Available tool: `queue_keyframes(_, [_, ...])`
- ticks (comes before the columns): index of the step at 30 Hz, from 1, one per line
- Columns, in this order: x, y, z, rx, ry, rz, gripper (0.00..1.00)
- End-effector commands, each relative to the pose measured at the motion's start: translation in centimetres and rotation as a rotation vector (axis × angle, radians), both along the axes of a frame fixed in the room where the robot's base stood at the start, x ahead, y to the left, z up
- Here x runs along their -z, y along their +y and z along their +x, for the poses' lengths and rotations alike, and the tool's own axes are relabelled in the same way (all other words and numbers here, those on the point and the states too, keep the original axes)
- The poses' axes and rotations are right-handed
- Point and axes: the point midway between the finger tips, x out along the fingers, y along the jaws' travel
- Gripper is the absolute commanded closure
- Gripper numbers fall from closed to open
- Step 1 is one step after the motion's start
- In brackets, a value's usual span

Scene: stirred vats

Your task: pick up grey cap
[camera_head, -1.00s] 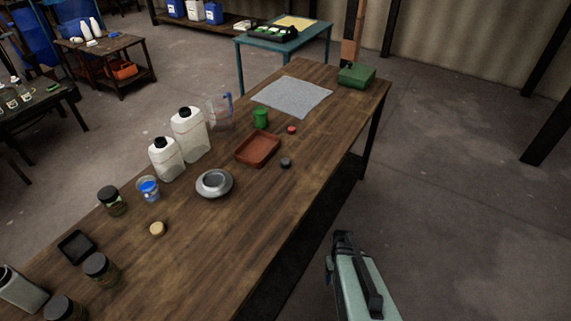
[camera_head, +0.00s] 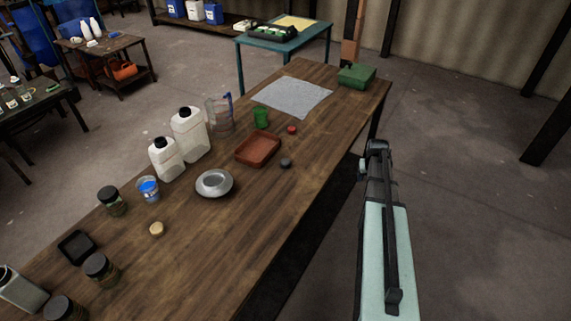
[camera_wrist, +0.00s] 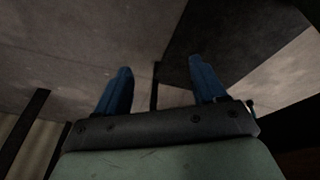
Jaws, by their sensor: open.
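A small dark grey cap (camera_head: 285,162) lies on the wooden table, just right of the reddish-brown tray. My gripper (camera_head: 376,146) is to the right of the table's right edge in the head view, apart from the cap. In the wrist view my gripper (camera_wrist: 162,88) shows two blue fingers spread wide with nothing between them. The wrist view shows floor and dark shapes beyond the fingers; the cap is not seen there.
Near the cap are the brown tray (camera_head: 258,149), a red cap (camera_head: 292,129), a green cup (camera_head: 261,117) and a grey metal dish (camera_head: 214,184). White jugs (camera_head: 188,135) stand on the far left side. A green box (camera_head: 356,75) is at the far end.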

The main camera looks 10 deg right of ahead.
Motion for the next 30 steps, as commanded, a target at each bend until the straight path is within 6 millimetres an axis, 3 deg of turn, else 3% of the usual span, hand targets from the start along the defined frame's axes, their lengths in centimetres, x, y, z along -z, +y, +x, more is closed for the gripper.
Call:
queue_keyframes(1, [-2.0,-0.1,1.4,0.005,-0.027,-0.007,0.3])
queue_keyframes(6, [-8.1,0.2,5.1,0.023,-0.107,-0.021,0.3])
queue_keyframes(15, [-19.2,1.9,10.3,0.039,-0.24,-0.033,0.3])
queue_keyframes(21, [-26.1,3.9,12.7,0.017,-0.307,-0.04,0.3])
queue_keyframes(30, [-33.3,8.6,14.4,-0.122,-0.323,-0.067,0.3])
